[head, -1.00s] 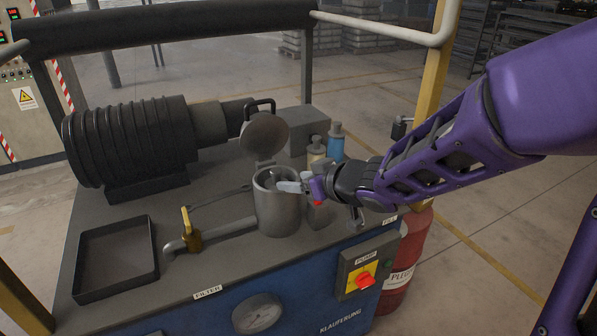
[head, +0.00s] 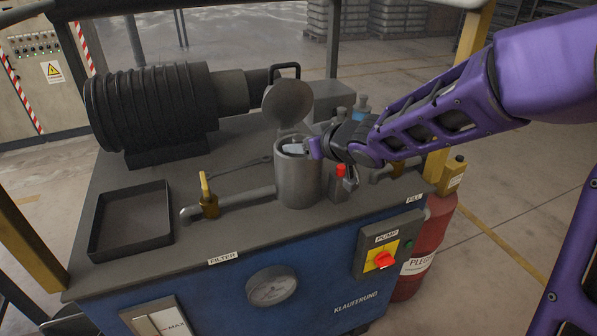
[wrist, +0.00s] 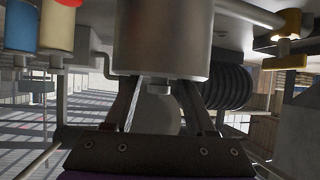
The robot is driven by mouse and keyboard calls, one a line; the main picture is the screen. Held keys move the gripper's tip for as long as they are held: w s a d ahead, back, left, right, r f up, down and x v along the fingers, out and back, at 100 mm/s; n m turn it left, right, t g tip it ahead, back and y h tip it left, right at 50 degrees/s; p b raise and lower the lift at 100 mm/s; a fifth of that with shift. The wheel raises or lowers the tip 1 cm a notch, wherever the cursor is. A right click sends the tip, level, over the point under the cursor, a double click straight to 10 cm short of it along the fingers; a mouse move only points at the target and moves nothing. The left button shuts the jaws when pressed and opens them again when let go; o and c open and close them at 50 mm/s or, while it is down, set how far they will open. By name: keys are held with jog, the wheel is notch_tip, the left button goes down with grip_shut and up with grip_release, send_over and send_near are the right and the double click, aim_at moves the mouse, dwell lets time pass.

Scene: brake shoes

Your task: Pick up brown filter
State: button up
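The grey metal filter canister (head: 298,180) stands upright on the bench with its round lid (head: 288,100) swung up behind it. My gripper (head: 293,148) is at the canister's open mouth, reaching in from the right. In the wrist view the canister (wrist: 160,35) hangs upside down in the picture. My gripper's two fingers (wrist: 158,95) are spread apart there, and their tips are hidden behind the canister rim. A small metal nub shows at the rim between them. No brown filter can be made out; the inside of the canister is hidden.
An empty black tray (head: 130,250) lies at the bench's left. A ribbed black motor (head: 150,110) stands behind it. A yellow-handled valve (head: 207,200) sits on the pipe left of the canister. Bottles (head: 361,107) stand behind my arm.

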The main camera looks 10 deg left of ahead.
grip_shut()
dwell(1.2)
